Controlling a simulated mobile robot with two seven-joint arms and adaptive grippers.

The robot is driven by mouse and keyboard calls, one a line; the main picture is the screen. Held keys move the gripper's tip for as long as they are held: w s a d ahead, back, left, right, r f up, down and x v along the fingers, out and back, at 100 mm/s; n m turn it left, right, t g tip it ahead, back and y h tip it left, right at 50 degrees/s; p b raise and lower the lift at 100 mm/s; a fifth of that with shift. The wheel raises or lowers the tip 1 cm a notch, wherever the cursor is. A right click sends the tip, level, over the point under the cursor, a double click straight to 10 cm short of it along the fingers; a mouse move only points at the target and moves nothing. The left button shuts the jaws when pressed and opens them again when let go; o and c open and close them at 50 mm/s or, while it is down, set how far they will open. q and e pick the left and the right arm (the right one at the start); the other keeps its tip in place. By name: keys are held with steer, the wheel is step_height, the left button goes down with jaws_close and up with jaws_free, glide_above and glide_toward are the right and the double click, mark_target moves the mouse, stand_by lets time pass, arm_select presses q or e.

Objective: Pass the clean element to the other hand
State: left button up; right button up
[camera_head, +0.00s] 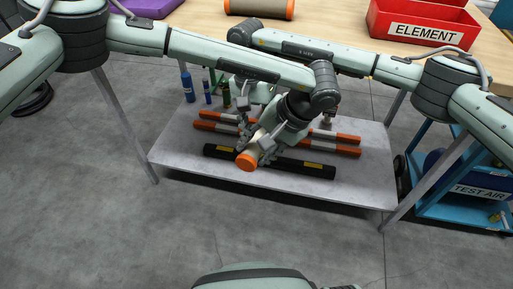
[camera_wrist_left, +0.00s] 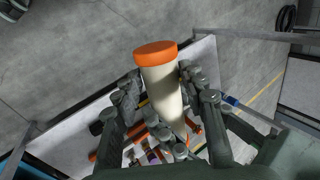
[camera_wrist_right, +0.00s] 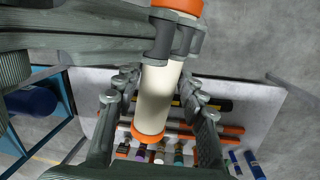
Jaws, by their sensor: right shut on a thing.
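The clean element, a cream cylinder with orange end caps, is held slanting above the low shelf; its near orange cap (camera_head: 247,161) shows in the head view. My left gripper (camera_head: 262,147) has its fingers on both sides of the element near that cap. In the left wrist view the element (camera_wrist_left: 163,85) lies between the left fingertips, very close to them; whether they press on it is unclear. My right gripper is shut on the element (camera_wrist_right: 157,95) farther along, as the right wrist view shows. In the head view its fingers are partly hidden.
Below is the grey shelf (camera_head: 365,185) with a black bar (camera_head: 310,168), orange-and-white bars (camera_head: 345,150) and several small bottles (camera_head: 188,85). Above it, the wooden table carries a red ELEMENT bin (camera_head: 425,25) and a dark orange-ended cylinder (camera_head: 260,8). A blue TEST AIR cart (camera_head: 470,205) stands at right.

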arm_select(q)
steer(key=c, duration=0.5)
steer(key=shift+c, duration=0.2)
arm_select(e)
steer(key=o, duration=1.3)
